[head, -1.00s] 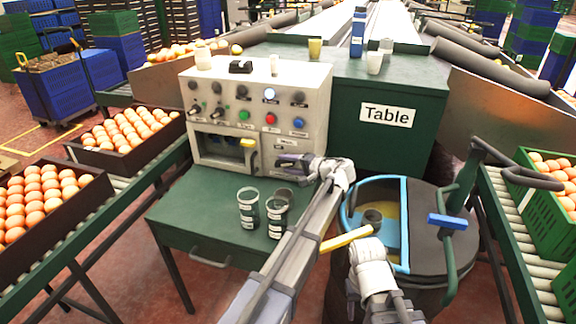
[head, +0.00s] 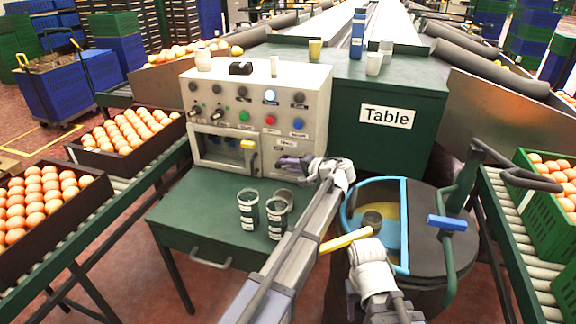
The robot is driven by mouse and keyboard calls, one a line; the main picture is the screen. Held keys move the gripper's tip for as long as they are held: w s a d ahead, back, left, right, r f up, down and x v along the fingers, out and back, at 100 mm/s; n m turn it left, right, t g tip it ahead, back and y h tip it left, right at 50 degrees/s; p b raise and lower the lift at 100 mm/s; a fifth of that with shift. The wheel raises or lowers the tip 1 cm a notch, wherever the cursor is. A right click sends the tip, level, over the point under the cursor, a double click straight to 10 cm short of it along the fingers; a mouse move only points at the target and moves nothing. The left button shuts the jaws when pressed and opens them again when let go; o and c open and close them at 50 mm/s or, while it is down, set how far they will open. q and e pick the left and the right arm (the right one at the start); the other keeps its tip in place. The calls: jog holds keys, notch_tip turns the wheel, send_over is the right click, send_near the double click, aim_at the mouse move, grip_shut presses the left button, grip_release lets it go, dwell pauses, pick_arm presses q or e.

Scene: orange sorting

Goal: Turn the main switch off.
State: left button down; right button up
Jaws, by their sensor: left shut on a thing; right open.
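The grey control box (head: 258,95) stands on the green table (head: 190,198), with knobs, lamps and coloured buttons on its front. My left gripper (head: 290,163) is at the box's lower right front, just below a small label (head: 286,144). It is shut on what looks like the main switch, whose handle is mostly hidden by the jaws. I cannot read the switch's position. My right gripper (head: 369,248) is open at the lower right, beside a yellow bar (head: 345,240) and in front of the round bin (head: 405,268); its fingers are hard to make out.
Two dark cups (head: 248,208) and (head: 277,217) stand on the table, left of my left arm. A yellow handle (head: 250,145) sits at the box's window. A green crate (head: 550,205) stands at right.

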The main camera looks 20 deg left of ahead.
pick_arm(q)
jog(key=h+p, duration=0.2)
jog(key=p, duration=0.1)
jog(key=r+n+g+h+p, duration=0.1)
jog(key=h+p, duration=0.1)
jog(key=p, duration=0.2)
jog(key=a+n+h+p, duration=0.1)
jog(key=h+p, duration=0.2)
jog(key=p, duration=0.1)
jog(key=shift+r, duration=0.15)
jog(key=h+p, duration=0.2)
jog(key=h, duration=0.1)
jog(key=shift+a+n+g, duration=0.1)
jog(key=shift+n+g, duration=0.2)
jog(key=shift+f+n+h+p, duration=0.2)
jog(key=shift+n+h+p, duration=0.1)
jog(key=shift+h, duration=1.1)
jog(key=c, duration=0.8)
grip_release()
jog(key=shift+o, duration=0.2)
jog(key=p+v, duration=0.7)
jog(key=shift+s+a+r, duration=0.15)
jog(key=shift+r, duration=0.25)
